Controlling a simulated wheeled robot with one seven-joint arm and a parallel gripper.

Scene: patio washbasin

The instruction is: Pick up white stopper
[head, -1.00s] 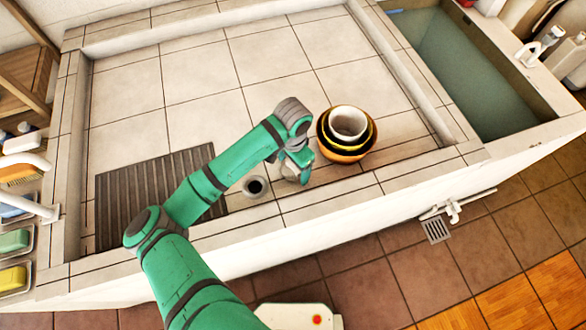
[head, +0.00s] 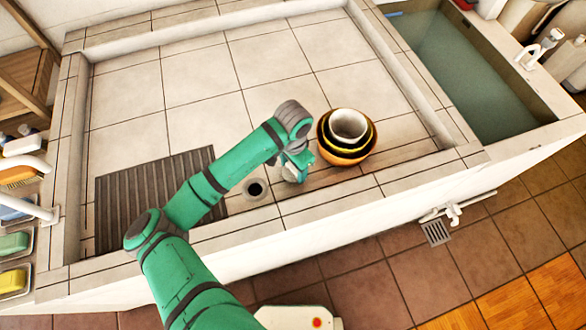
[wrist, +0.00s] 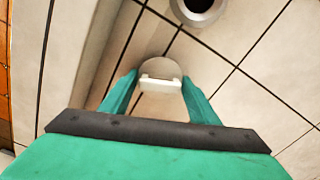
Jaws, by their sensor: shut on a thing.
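The white stopper (wrist: 158,75) is a round white piece with a raised bar across it, seen in the wrist view between my fingertips. My gripper (wrist: 158,86) is shut on it, with one green finger on each side. In the head view my gripper (head: 292,175) is low over the tiled basin floor, between the drain hole and the stacked bowls.
The open drain hole (head: 255,188) is just left of my gripper; its ring also shows in the wrist view (wrist: 198,10). Stacked bowls (head: 345,150) stand close on the right. A ribbed drain board (head: 150,190) lies at left. The basin's front ledge (head: 330,208) is near. Tiles behind are clear.

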